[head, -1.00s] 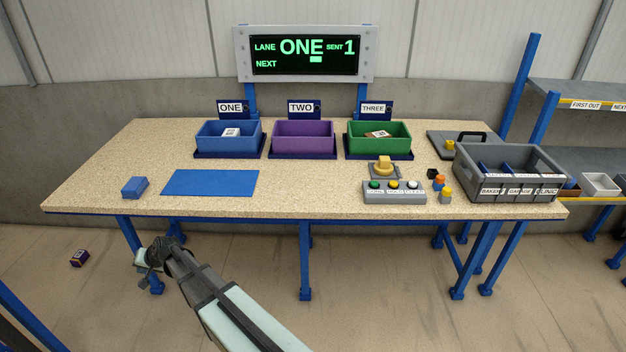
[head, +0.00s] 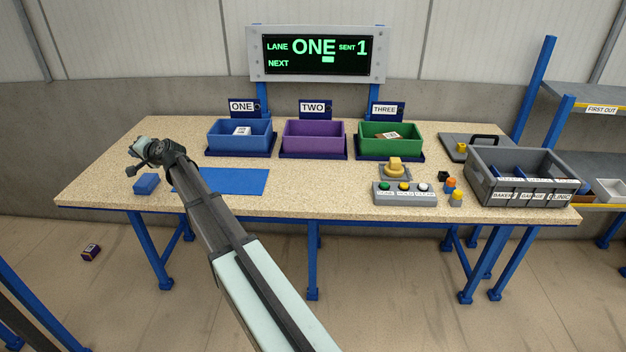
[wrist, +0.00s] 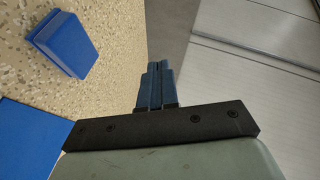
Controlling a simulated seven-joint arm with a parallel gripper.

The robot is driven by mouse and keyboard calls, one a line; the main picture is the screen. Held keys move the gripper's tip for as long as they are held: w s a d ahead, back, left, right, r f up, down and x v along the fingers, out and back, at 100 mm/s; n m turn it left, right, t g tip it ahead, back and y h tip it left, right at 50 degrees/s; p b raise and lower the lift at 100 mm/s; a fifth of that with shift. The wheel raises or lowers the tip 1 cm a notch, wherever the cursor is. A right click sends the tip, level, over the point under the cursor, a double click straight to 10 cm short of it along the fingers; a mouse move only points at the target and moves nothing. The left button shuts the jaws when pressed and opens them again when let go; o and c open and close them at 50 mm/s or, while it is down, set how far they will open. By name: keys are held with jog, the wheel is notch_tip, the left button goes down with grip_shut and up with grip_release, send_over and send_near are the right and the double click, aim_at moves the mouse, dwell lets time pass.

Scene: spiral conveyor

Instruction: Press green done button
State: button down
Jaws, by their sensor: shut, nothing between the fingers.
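The green button (head: 382,186) sits at the left end of a grey button box (head: 405,199) near the front edge of the table, with a yellow and a white button to its right. The label under it is too small to read surely. My gripper (head: 132,152) is over the left end of the table, far to the left of the box. In the wrist view my gripper's fingers (wrist: 157,85) are shut together and empty. The button box is not in the wrist view.
A blue block (head: 147,184) and blue mat (head: 235,181) lie near my arm. Blue (head: 240,146), purple (head: 314,144) and green bins (head: 390,142) stand behind. A yellow knob (head: 395,166) sits behind the box; small coloured pieces and a grey crate (head: 520,190) are right.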

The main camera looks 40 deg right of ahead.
jog(key=s+d+r+h, duration=0.1)
jog(key=s+d, duration=0.2)
jog(key=d, duration=0.7)
jog(key=s+d+h, duration=0.1)
jog(key=s+d, duration=0.3)
jog(key=d, duration=0.6)
jog(key=g+h, duration=0.4)
jog(key=g, duration=0.1)
send_over(387, 185)
jog(key=shift+s+f, duration=0.1)
jog(key=shift+s, duration=0.05)
jog(key=shift+f, duration=0.1)
jog(key=shift+f, duration=4.3)
jog(key=shift+f, duration=0.25)
jog(key=shift+f, duration=0.2)
